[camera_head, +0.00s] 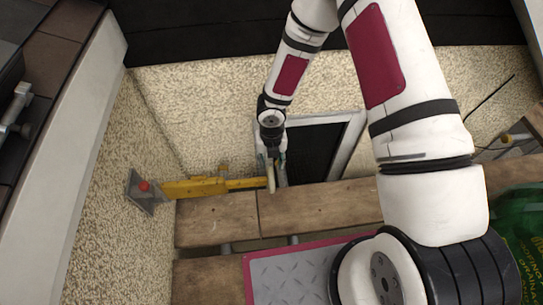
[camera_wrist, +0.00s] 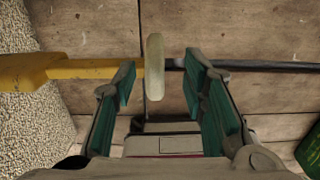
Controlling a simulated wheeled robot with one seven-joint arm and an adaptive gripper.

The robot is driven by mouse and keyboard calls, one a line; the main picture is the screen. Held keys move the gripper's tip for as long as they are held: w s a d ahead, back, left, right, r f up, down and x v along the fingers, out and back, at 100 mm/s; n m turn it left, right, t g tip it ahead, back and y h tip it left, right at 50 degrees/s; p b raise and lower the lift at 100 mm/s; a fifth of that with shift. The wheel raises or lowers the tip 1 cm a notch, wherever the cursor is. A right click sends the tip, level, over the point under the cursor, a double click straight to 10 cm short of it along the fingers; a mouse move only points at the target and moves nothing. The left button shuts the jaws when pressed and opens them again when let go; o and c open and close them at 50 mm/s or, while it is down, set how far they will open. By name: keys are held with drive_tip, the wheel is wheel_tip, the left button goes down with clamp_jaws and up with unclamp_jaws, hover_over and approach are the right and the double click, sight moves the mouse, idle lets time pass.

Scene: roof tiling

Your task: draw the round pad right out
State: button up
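A pale, cream round pad (camera_wrist: 154,66) shows nearly edge-on in the wrist view, at the end of a yellow bar-like piece (camera_wrist: 70,68). A thin dark rod (camera_wrist: 250,66) runs on from the pad's other side to the right. In the head view, the pad (camera_head: 271,178) shows at the right end of the yellow piece (camera_head: 200,187). My gripper (camera_wrist: 157,72) is open, with one green-padded finger on each side of the pad. Gaps show between the pad and both fingers, so it is not gripped. How deep the fingers reach is unclear.
Wooden planks (camera_head: 215,220) lie beneath. A grey plate with a red knob (camera_head: 144,187) is at the yellow piece's left end, by a speckled wall. A dark framed opening (camera_head: 315,150) is behind my gripper. A green sack (camera_head: 520,235) stands at right.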

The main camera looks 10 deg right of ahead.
drive_tip(key=shift+r, duration=1.25)
